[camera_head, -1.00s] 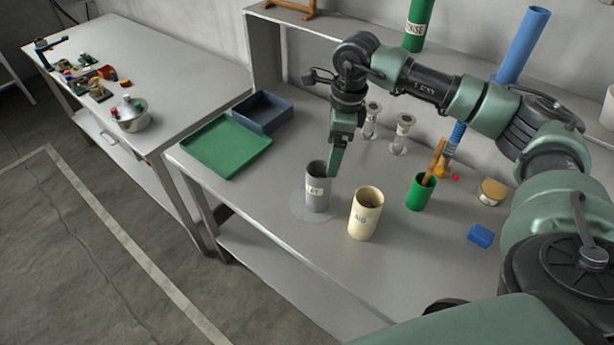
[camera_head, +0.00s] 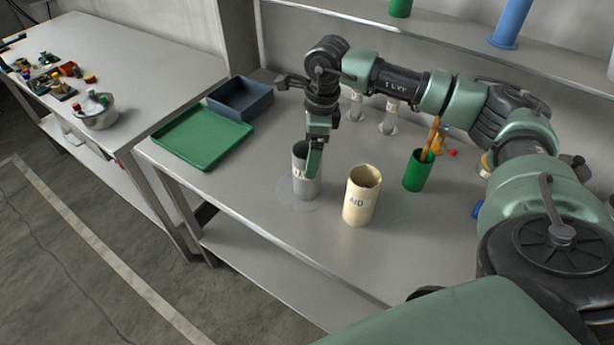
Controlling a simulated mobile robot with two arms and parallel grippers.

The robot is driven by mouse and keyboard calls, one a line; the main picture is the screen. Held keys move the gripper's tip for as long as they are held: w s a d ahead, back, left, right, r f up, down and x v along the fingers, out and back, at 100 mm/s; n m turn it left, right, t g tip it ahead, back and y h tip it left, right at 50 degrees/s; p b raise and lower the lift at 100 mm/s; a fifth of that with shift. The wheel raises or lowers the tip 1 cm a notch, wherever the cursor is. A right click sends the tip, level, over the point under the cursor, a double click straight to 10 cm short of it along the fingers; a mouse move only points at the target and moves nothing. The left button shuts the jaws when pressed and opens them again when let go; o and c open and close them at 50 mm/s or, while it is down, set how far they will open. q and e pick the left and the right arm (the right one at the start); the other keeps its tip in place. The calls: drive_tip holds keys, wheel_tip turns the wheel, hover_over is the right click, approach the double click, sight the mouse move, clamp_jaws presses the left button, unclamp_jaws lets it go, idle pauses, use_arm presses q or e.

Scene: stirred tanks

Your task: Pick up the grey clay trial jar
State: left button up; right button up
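The grey clay trial jar (camera_head: 301,187) stands upright on the workbench, on a pale round patch. Part of its label shows. My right gripper (camera_head: 314,160) comes in from the right and points down at the jar's rim. The other finger cannot be made out, so I cannot tell whether the gripper is open or shut, or touching the jar. My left gripper is not in view.
A cream jar (camera_head: 361,200) marked AID stands close to the right of the grey jar. A green cup (camera_head: 416,172) holds a wooden tool. A green tray (camera_head: 203,146) and a blue-grey bin (camera_head: 240,99) lie at the left. The bench front is clear.

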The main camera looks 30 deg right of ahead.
sight(304, 189)
drive_tip(key=f+p, duration=0.1)
drive_tip(key=f, duration=0.1)
drive_tip(key=f+p, duration=0.1)
drive_tip(key=f, duration=0.1)
drive_tip(key=w+a+f+p, duration=0.1)
drive_tip(key=f, duration=0.1)
drive_tip(key=shift+f, duration=0.25)
drive_tip(key=c, duration=1.5)
drive_tip(key=shift+r, duration=0.1)
drive_tip(key=shift+c, duration=0.2)
